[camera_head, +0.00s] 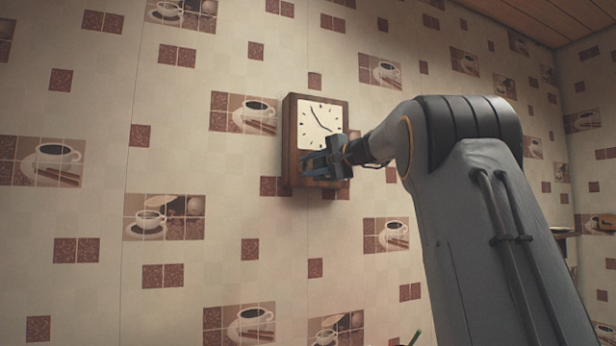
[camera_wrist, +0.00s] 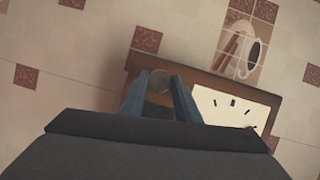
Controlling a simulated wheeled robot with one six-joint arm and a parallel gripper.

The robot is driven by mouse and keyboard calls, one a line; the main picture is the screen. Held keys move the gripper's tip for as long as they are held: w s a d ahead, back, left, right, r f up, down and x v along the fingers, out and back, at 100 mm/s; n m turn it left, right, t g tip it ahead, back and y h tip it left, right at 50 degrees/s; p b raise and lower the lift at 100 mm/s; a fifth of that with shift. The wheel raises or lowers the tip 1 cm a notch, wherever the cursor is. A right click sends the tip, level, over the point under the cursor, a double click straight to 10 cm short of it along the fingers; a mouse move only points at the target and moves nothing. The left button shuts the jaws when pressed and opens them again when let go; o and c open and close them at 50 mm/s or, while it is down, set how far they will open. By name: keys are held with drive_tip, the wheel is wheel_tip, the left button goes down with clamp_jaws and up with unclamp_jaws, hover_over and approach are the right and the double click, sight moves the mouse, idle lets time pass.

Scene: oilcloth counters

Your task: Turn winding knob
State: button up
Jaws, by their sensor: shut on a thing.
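A wooden wall clock (camera_head: 291,133) with a pale face and dark hands hangs on the wall in the head view. My gripper (camera_head: 311,166) is at the lower part of the clock, in front of its wooden case, and hides the bottom of the face. In the wrist view the clock's brown case (camera_wrist: 200,77) lies tilted, its pale face to the right. There the two fingers of my gripper (camera_wrist: 160,88) are shut on the round winding knob (camera_wrist: 159,77), one finger on each side. The knob is hidden in the head view.
The wall (camera_head: 90,110) has printed wallpaper with cups and brown squares, and is clear around the clock. A side wall and a shelf edge (camera_head: 566,234) are at the far right. A green item shows at the bottom edge (camera_head: 414,338).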

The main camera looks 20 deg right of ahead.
drive_tip(key=shift+f+m+t+b, duration=0.25)
drive_tip(key=shift+m+t+b, duration=0.25)
drive_tip(key=shift+m+b, duration=0.9)
drive_tip(key=o, duration=1)
drive_tip(key=shift+r, duration=0.1)
drive_tip(key=shift+o, duration=0.2)
drive_tip(key=b+v, duration=0.2)
drive_tip(key=v, duration=0.5)
drive_tip(key=shift+s+d, duration=0.25)
drive_tip(key=shift+s, duration=0.1)
